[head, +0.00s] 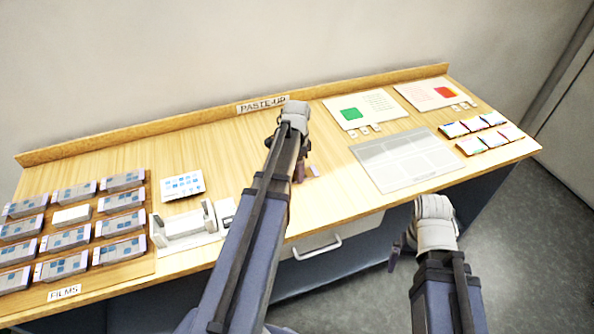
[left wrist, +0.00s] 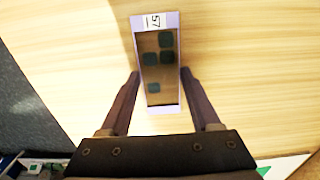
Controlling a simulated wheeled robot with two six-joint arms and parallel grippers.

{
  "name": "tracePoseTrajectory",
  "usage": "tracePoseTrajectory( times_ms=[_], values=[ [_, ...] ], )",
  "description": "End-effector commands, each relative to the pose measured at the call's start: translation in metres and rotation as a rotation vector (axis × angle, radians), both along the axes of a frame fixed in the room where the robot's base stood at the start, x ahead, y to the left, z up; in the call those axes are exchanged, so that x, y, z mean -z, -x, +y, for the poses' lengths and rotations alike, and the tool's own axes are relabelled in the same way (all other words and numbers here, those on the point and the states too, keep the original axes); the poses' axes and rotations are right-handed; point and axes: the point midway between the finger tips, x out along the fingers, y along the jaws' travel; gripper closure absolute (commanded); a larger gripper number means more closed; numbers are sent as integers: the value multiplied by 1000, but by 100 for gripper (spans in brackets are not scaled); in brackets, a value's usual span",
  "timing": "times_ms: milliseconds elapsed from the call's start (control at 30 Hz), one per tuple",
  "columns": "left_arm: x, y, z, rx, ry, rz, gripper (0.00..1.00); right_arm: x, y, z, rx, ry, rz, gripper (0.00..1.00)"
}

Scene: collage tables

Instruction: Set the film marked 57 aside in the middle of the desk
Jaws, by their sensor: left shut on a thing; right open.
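The film marked 57 (left wrist: 160,65) is a narrow purple-edged strip with a brown window, dark green squares and a white label. My left gripper (left wrist: 160,95) is shut on it, with one finger at each long side. In the head view my left gripper (head: 303,172) is over the middle of the desk (head: 240,145), and my arm hides most of the film. I cannot tell whether the film touches the wood. My right gripper (head: 402,245) is open and empty in front of the desk's front edge.
A films board (head: 148,190) with several film boxes is at the left. A white stand (head: 183,228) and a blue-patterned card (head: 182,184) are beside it. A clear layout sheet (head: 405,160), cards and small blocks (head: 470,146) are at the right. Bare wood surrounds my left gripper.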

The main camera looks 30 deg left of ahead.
Motion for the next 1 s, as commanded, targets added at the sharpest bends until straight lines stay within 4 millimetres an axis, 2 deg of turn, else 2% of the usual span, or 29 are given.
tracePoseTrajectory(
  times_ms=[33, 67, 300, 733, 1000],
  values=[
    [4, 0, 0, 0, 0, 0, 89, 4, 0, 0, 0, 0, 0, 1],
    [3, 0, 0, 0, 0, 0, 35, 3, 0, 0, 0, 0, 0, 1],
    [2, 0, 0, 0, 0, 0, 8, 2, 0, 0, 0, 0, 0, 1],
    [-3, 0, 0, 0, 0, 0, 6, -3, 0, 0, 0, 0, 0, 1],
    [-29, 0, 0, 0, 0, 0, 6, -29, 0, 0, 0, 0, 0, 1]
  ],
)
